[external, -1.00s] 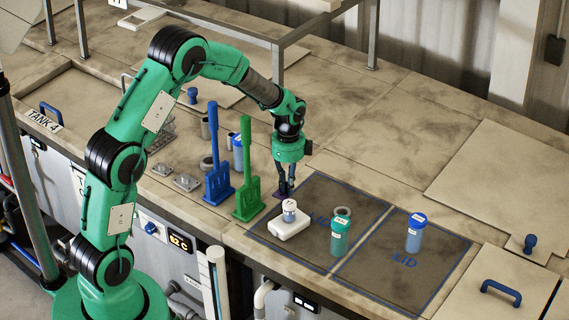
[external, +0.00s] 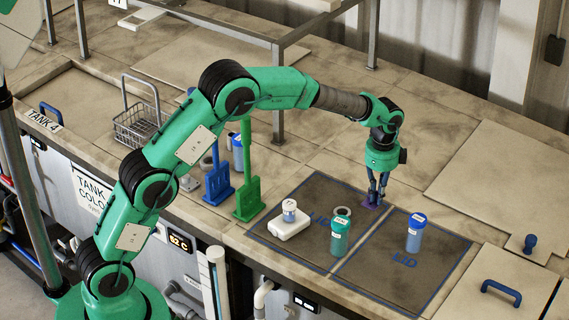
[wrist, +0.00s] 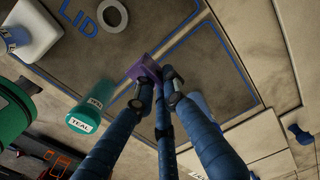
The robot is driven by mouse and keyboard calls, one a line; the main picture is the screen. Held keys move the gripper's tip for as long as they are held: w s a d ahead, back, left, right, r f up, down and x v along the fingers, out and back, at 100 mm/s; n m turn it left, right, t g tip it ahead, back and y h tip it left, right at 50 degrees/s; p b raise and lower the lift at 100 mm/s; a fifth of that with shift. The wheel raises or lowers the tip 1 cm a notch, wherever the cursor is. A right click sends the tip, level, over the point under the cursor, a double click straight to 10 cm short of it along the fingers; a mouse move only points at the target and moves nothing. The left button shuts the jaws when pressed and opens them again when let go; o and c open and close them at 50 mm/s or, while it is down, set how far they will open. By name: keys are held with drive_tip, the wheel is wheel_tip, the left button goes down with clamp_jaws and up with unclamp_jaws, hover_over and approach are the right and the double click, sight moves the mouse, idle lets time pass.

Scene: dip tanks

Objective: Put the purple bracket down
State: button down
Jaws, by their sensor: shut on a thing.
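My gripper (external: 376,194) points down above the far edge of the dark marked areas, near the blue line between the two. It is shut on the purple bracket (external: 371,204), which shows as a small dark purple piece under the fingertips. In the wrist view the purple bracket (wrist: 148,69) sits at the ends of the blue fingers, partly hidden by them. I cannot tell whether the bracket touches the surface.
A teal-labelled jar (external: 340,236) and a blue-capped jar (external: 415,234) stand on the dark areas (external: 385,277). A white block (external: 288,227) bears a small jar. Blue (external: 219,184) and green paddles (external: 248,198) stand left. The right dark area's far part looks clear.

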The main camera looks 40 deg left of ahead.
drive_tip(key=shift+d+r, duration=0.25)
drive_tip(key=shift+d, duration=0.85)
drive_tip(key=shift+f, duration=0.1)
hover_over(380, 230)
drive_tip(key=shift+f, duration=3.1)
drive_tip(key=shift+f+p, duration=0.3)
drive_tip(key=shift+f, duration=1.55)
drive_tip(key=shift+f, duration=0.1)
drive_tip(key=c, duration=1.8)
unclamp_jaws()
